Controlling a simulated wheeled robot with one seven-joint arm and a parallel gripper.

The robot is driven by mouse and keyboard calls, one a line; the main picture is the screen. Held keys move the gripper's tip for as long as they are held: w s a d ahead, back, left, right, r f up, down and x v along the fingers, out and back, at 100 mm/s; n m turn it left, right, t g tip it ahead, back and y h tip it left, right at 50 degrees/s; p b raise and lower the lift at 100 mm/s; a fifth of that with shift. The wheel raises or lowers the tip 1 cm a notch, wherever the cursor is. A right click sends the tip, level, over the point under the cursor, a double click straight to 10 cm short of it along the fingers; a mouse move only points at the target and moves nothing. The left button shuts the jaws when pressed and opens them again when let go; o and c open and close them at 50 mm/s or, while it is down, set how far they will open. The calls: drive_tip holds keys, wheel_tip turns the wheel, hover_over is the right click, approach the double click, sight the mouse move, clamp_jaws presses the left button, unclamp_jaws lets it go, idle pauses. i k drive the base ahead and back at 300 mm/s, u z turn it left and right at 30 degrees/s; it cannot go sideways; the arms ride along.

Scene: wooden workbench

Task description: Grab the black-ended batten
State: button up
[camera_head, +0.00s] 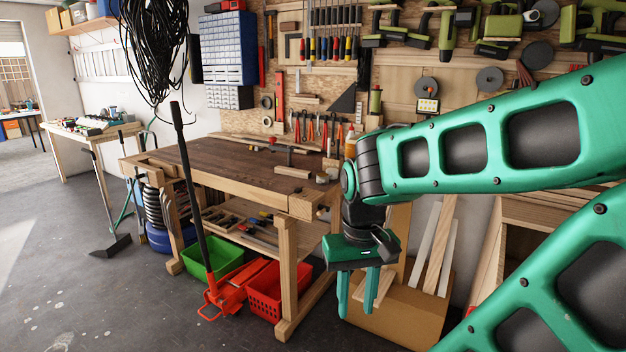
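A short pale wooden piece (292,172) lies near the right end of the workbench (215,160). A small dark piece (322,178) shows just to its right. I cannot tell whether they are joined, or whether this is the black-ended batten. No other batten with a clear black end can be made out. My gripper (358,292) is at the right of the bench, pointing down, in front of a cardboard box. Its two green fingers are apart, with nothing visibly held between them.
The cardboard box (408,318) holds several upright wooden strips (440,245). A red-and-black clamp (285,147) lies on the bench. A green crate (212,258), a red crate (280,290) and a red floor jack (226,292) stand below. Floor at left is mostly clear.

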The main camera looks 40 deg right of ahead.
sight(291, 171)
drive_tip(key=z, duration=0.15)
drive_tip(key=k, duration=0.1)
drive_tip(key=z, duration=0.75)
drive_tip(key=i, duration=1)
drive_tip(key=k, duration=0.45)
drive_tip(key=u, duration=0.7)
drive_tip(key=i, duration=1)
drive_tip(key=z, duration=0.4)
drive_tip(key=i, duration=0.75)
drive_tip(key=z, duration=0.7)
